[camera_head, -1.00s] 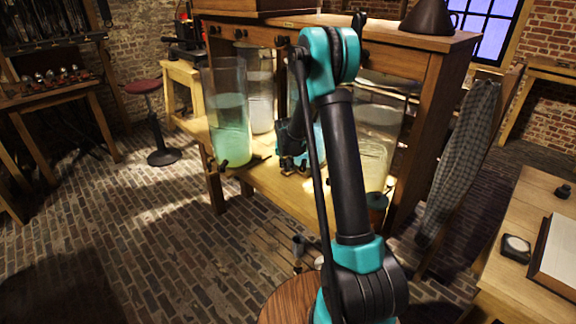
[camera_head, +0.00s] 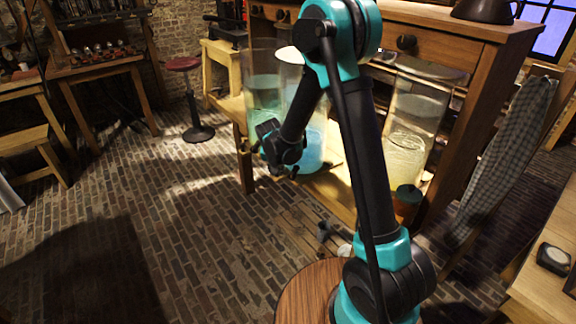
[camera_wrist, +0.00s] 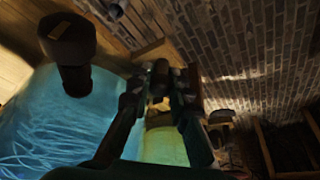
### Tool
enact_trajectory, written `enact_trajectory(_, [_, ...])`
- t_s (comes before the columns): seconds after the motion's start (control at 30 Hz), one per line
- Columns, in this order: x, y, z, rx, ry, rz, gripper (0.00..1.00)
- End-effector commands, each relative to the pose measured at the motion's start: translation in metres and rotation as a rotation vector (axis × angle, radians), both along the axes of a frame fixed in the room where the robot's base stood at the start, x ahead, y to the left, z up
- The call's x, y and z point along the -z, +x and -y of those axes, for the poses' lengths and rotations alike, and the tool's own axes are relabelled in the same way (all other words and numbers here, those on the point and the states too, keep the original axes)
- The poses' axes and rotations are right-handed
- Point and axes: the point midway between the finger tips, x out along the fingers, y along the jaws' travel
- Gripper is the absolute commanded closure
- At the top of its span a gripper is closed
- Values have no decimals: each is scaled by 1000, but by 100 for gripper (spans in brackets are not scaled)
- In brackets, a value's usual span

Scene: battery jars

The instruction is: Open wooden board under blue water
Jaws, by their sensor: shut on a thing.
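The jar of blue water (camera_head: 314,148) stands on the bench behind my forearm. In the wrist view the blue water (camera_wrist: 45,115) fills the left side, with a black tap-like fitting (camera_wrist: 70,48) in front of it. My gripper (camera_head: 283,172) is low in front of the blue and green jars. In the wrist view its fingers (camera_wrist: 160,84) close around a small dark piece (camera_wrist: 159,70), partly hidden between them. I cannot tell whether this piece belongs to a wooden board. No separate board under the blue water is clearly visible.
A green-water jar (camera_head: 264,92) is at the left, and a jar with pale contents (camera_head: 412,125) at the right. The wooden cabinet (camera_head: 445,50) rises behind. A stool (camera_head: 190,100) stands on the brick floor, which is clear in front.

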Motion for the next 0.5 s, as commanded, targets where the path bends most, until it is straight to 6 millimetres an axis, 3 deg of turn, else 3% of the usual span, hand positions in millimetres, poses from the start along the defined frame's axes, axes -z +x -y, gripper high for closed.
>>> enact_trajectory(0.2, [0,-11,-14,-1,-1,0,100])
enact_trajectory(0.5, [0,-13,-17,-1,-1,0,100])
